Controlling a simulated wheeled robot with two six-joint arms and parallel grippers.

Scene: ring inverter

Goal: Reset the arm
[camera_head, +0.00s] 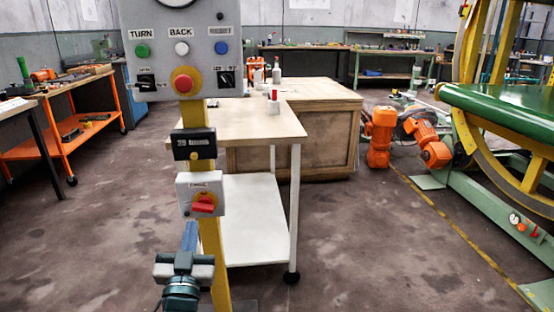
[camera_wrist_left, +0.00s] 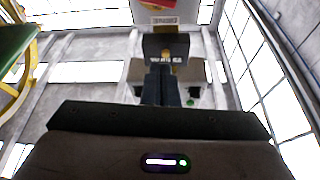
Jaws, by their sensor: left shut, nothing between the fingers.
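My left gripper (camera_head: 190,232) stands in front of the yellow post (camera_head: 215,240), its fingers pointing up, shut and empty. Its fingertips are just below a grey box (camera_head: 186,190) with a red rotary switch (camera_head: 203,204); I cannot tell the gap in depth. Above that box a black display box (camera_head: 194,144) is on the post. At the top is a grey control panel (camera_head: 183,50) with green, white and blue buttons, two black knobs and a red mushroom button (camera_head: 187,81). In the left wrist view the shut fingers (camera_wrist_left: 162,75) point up toward these boxes. My right gripper is not in view.
A wheeled table (camera_head: 250,120) and a wooden crate (camera_head: 300,160) stand behind the post. An orange-framed bench (camera_head: 65,140) is at left. A large yellow ring machine with a green drum (camera_head: 500,108) stands at right. The floor between is clear.

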